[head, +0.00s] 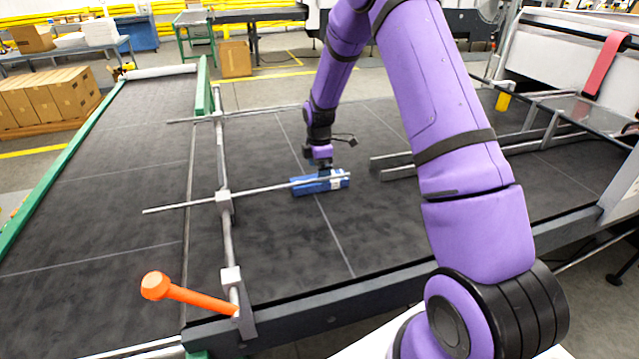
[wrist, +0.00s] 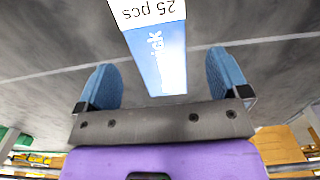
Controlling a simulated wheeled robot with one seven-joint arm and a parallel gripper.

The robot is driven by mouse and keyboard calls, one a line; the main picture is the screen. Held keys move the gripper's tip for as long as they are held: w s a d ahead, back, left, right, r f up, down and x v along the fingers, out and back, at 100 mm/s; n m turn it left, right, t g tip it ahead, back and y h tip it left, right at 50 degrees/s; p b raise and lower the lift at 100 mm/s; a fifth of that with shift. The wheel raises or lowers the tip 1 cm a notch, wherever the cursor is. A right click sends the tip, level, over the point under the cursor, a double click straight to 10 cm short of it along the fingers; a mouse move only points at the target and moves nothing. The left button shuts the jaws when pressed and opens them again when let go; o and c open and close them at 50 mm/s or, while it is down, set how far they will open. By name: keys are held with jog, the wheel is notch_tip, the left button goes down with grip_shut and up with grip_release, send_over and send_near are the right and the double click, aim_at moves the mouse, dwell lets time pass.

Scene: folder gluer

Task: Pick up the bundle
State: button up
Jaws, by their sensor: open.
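The bundle (head: 308,186) is a flat blue pack with a white label, lying on the dark belt in the middle of the head view. In the wrist view the bundle (wrist: 160,55) shows its white end printed "25 pcs" at the top and its blue part below. My gripper (head: 325,170) is just above the bundle in the head view, with its fingers partly hidden. In the wrist view my gripper (wrist: 165,80) is open, with one blue finger pad on each side of the bundle and a visible gap to each. Whether the fingertips reach down beside it is unclear.
A metal rod (head: 250,195) on the side rail (head: 222,170) crosses in front of the bundle, close to my gripper. An orange handle (head: 190,292) stands at the rail's near end. Metal guide bars (head: 395,166) lie right of the bundle. The belt around is otherwise clear.

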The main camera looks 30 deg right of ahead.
notch_tip(320, 180, down, 5)
jog(key=shift+w+d+r, duration=0.1)
jog(key=shift+r, duration=0.05)
jog(key=c, duration=1.1)
jog(key=shift+r, duration=0.1)
